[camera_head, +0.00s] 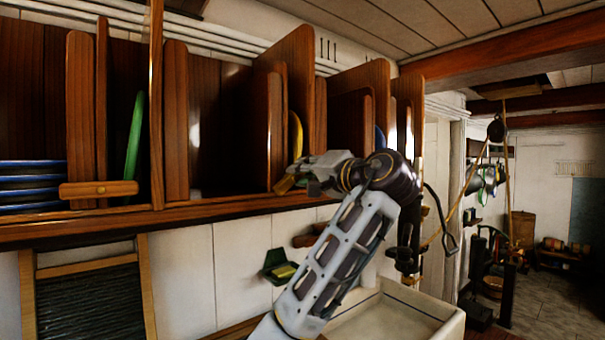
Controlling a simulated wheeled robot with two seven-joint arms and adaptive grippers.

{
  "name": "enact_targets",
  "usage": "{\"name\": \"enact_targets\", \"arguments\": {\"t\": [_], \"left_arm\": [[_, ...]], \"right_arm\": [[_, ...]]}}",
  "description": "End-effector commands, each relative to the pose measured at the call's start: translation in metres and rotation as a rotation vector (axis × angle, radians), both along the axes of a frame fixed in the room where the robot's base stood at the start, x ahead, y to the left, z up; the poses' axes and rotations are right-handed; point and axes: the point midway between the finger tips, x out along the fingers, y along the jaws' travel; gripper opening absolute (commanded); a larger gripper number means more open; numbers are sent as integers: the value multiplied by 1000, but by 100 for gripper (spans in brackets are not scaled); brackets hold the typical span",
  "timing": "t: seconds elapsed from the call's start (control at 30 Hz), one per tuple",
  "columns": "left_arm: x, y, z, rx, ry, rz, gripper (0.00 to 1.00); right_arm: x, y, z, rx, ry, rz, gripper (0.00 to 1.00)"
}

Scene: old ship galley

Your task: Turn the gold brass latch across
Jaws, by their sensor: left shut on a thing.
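The gold brass latch (284,185) shows as a small yellowish piece at the front edge of the wooden plate rack, below the yellow plate (296,135). My left gripper (291,177) reaches it from the right and is shut on it. The fingers hide part of the latch, so its exact angle is hard to tell. My right gripper is not in view.
The rack's shelf edge (120,225) runs behind my gripper, with upright wooden dividers above. A pale sink (385,320) lies below my arm.

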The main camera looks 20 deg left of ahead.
Motion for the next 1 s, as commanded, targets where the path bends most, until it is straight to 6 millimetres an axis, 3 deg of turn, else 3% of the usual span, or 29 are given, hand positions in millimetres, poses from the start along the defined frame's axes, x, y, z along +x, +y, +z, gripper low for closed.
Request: {"name": "enact_targets", "arguments": {"t": [0.6,1.0], "left_arm": [[4,-3,-12,288,371,-1,0],[4,-4,-15,386,496,-1,0]], "right_arm": [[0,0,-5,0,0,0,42],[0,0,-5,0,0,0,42]]}}
